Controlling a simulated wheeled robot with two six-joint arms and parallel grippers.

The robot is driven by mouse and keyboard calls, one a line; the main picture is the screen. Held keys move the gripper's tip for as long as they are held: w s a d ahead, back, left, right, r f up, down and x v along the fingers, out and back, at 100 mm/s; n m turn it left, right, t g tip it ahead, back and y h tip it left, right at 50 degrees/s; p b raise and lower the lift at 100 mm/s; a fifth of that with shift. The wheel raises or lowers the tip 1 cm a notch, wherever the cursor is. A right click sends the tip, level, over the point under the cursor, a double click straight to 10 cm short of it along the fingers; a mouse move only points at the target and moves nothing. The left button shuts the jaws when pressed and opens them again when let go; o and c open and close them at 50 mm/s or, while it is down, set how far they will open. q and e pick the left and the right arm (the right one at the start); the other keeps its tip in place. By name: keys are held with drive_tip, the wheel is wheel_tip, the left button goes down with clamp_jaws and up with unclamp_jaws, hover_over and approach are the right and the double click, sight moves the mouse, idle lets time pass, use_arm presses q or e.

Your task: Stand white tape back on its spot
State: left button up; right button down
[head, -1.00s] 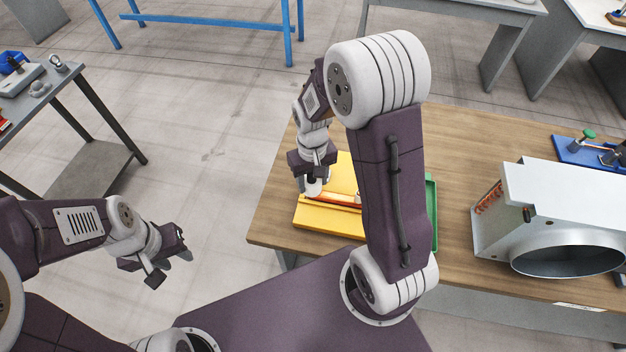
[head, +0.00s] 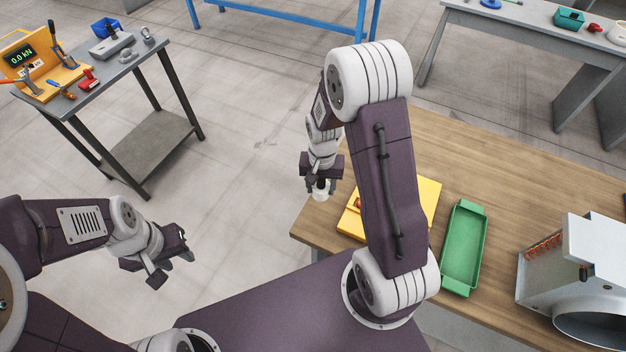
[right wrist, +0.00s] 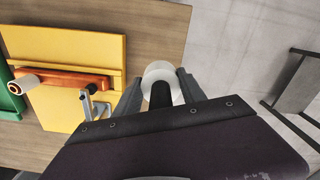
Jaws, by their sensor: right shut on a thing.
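The white tape (head: 321,191) is a pale roll held in my right gripper (head: 320,188), near the left edge of the wooden table. In the right wrist view the tape (right wrist: 160,70) sits between the two fingers, with a dark part in front of it. The gripper is shut on it. Whether the tape touches the table cannot be told. My left gripper (head: 170,262) is empty over the floor at the left, its fingers apart. The tape's spot cannot be made out.
A yellow board (head: 427,195) lies on the wooden table (head: 480,165), carrying an orange tool (right wrist: 65,80). A green tray (head: 462,250) is to its right, then a grey metal housing (head: 595,260). A grey side table (head: 95,90) with tools stands at the left.

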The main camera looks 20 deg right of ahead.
drive_tip(key=shift+s+d+f+p, duration=0.3)
drive_tip(key=shift+s+d, duration=0.2)
drive_tip(key=shift+s, duration=0.3)
use_arm(q)
drive_tip(key=shift+s+a+r, duration=0.1)
drive_tip(key=shift+a+r, duration=0.05)
drive_tip(key=shift+r, duration=0.45)
use_arm(e)
drive_tip(key=shift+s+m, duration=0.1)
drive_tip(key=shift+m, duration=0.2)
drive_tip(key=shift+f, duration=0.1)
